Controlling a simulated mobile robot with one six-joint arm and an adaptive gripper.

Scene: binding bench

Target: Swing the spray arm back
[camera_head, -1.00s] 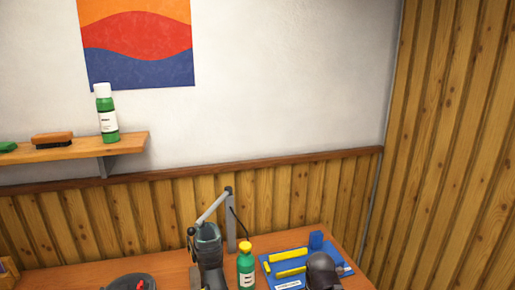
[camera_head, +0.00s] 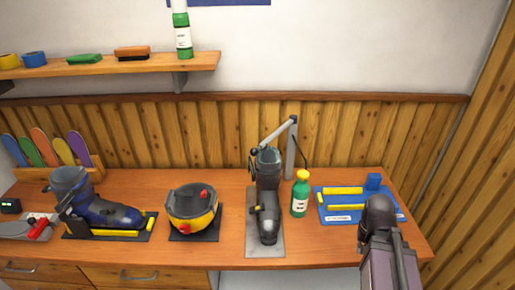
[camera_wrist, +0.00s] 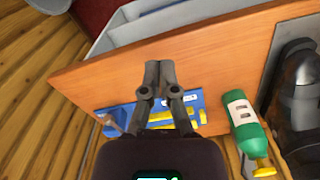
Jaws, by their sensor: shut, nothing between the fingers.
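The spray arm (camera_head: 275,133) is a light grey bar that slopes down to the left from the top of a grey post (camera_head: 291,150) at the back of the bench. Its dark lower end sits at the top of a dark grey boot (camera_head: 266,205), which stands upright on a grey plate. In the wrist view the boot (camera_wrist: 303,95) is at the right edge, and I cannot make out the spray arm. My gripper (camera_wrist: 159,68) is shut and empty, with the blue mat beyond its fingers. In the head view its fingers cannot be made out.
A green bottle with a yellow cap (camera_head: 300,195) stands just right of the boot. A blue tool mat (camera_head: 345,213) with yellow tools lies farther right. A yellow and black device (camera_head: 192,210) and a blue ski boot (camera_head: 110,214) are on the left.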

